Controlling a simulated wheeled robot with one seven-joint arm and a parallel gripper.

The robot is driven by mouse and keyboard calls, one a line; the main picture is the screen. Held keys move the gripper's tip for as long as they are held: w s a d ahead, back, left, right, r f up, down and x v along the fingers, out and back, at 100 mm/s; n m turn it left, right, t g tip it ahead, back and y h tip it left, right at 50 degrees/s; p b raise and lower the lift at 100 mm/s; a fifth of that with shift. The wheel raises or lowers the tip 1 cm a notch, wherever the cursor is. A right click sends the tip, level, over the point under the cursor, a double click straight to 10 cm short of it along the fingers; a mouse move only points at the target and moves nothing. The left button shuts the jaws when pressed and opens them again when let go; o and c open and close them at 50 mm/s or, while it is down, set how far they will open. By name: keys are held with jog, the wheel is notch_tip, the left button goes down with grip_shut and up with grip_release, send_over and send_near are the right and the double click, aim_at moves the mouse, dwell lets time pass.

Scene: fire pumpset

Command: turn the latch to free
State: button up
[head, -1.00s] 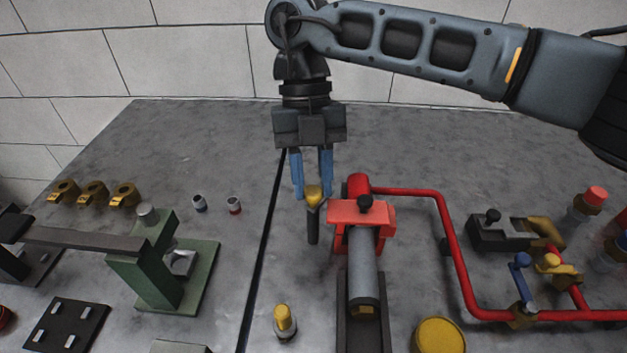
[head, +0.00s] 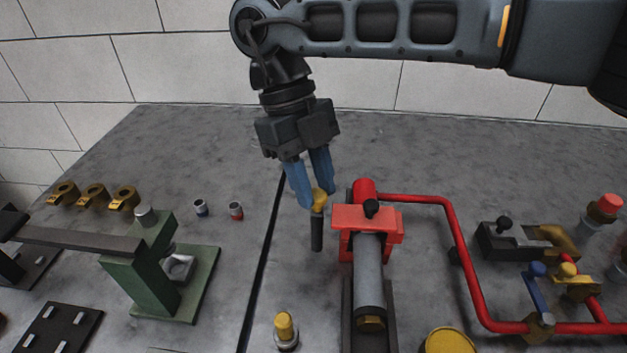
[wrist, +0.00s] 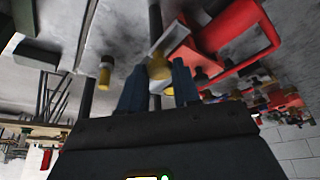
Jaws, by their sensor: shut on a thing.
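My gripper (head: 315,192) is shut on the brass head of a dark, rod-like piece (head: 317,234), left of the red clamp. The brass head (wrist: 159,68) shows between my blue fingertips in the wrist view. The dark rod points down toward the table; I cannot tell whether its lower end touches anything. The red clamp (head: 348,218) sits around a grey cylinder (head: 369,272) and carries a black knob (head: 371,208) on top. Which part is the latch cannot be told for certain.
A red pipe (head: 461,250) runs right of the clamp to a blue lever (head: 536,284) and brass fittings. A green stand (head: 150,270) is at left. A yellow-topped peg (head: 284,326) stands in front.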

dwell(0.3)
jog(key=o, duration=1.1)
jog(key=shift+c, duration=0.2)
jog(key=shift+r, duration=0.1)
jog(key=v, duration=0.7)
jog(key=shift+r+b, duration=0.3)
jog(key=shift+b, duration=0.1)
jog(key=shift+a, duration=0.1)
